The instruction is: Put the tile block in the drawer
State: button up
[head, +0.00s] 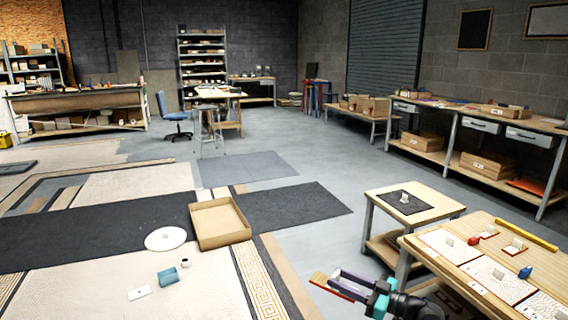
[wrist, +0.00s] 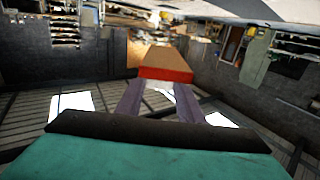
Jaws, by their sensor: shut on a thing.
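My gripper (head: 338,284) is at the lower middle of the head view, left of the near work table. It is shut on a tan block with a red side, which I take as the tile block (head: 325,286). In the wrist view the tile block (wrist: 167,64) shows its tan top and red near end between the two fingers of my gripper (wrist: 160,88). Grey drawers, a left one (head: 481,124) and a right one (head: 527,136), sit under the long bench top at the right. Both look shut. The block is far from them.
A near table (head: 470,225) holds white panels, small blocks and a yellow bar. A small side table (head: 440,208) with a dark mat stands behind it. An open tray (head: 220,222) and a white disc (head: 165,239) lie at left.

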jog(key=shift+r+p, duration=2.45)
jog(key=shift+p, duration=0.45)
jog(key=shift+a, duration=0.15)
